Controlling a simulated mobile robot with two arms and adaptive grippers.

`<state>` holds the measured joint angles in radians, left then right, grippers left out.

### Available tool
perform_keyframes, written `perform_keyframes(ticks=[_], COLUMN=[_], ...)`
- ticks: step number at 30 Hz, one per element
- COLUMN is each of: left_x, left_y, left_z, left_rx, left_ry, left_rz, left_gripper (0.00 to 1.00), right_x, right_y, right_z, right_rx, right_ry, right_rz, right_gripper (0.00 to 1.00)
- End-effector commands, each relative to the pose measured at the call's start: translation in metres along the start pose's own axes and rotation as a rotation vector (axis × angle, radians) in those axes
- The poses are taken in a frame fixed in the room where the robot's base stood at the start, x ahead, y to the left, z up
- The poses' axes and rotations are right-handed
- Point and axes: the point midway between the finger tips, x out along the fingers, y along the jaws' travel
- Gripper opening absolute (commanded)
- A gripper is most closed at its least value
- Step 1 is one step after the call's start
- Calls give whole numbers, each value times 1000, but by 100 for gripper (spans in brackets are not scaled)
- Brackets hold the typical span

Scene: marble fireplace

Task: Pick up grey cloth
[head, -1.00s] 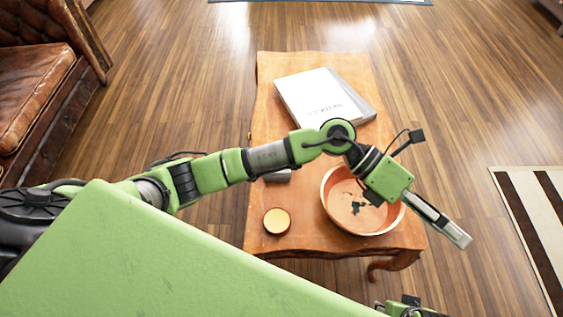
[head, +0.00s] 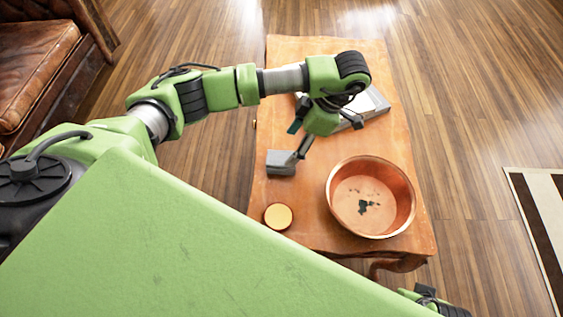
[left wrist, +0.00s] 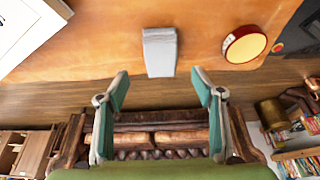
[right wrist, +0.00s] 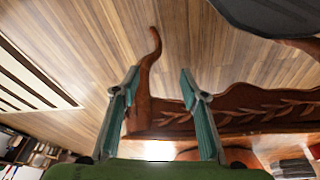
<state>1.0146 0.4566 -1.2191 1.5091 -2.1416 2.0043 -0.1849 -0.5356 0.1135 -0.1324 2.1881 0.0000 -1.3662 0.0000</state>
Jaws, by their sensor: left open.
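The grey cloth (head: 281,163) is a small folded block on the wooden table, left of the copper bowl. It also shows in the left wrist view (left wrist: 160,52), centred just beyond the fingertips. My left gripper (head: 301,149) is above the table beside the cloth; its open fingers (left wrist: 160,85) are spread wide with nothing between them. My right gripper (right wrist: 159,80) is open and empty, low near the table's carved edge and leg. Only a small part of my right arm shows in the head view.
On the wooden table (head: 300,215) are the copper bowl (head: 398,190) with dark bits inside, a round yellow-topped tin (head: 278,216) and a white book (head: 372,103) partly behind my left arm. A leather armchair (head: 35,65) stands left. A striped rug (head: 535,200) lies right.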

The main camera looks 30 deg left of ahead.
Motion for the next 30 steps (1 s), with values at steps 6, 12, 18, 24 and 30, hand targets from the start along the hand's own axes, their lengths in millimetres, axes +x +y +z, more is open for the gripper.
perform_keyframes(ticks=[6,12,18,24,30], left_x=[28,38,69,84,84], left_y=[-1,-1,-3,-2,-2], left_z=[0,0,0,0,0], left_rx=[0,1,2,1,1], left_ry=[0,0,0,-3,-3], left_rz=[-2,-3,-5,-2,-1], left_gripper=[61,61,61,61,61], right_x=[-29,-39,-58,-68,-68], right_y=[1,2,2,3,3], right_z=[-4,-4,-4,-4,-4], right_rx=[2,2,3,4,4], right_ry=[16,20,30,33,33], right_rz=[3,4,5,6,6], right_gripper=[40,40,40,40,40])
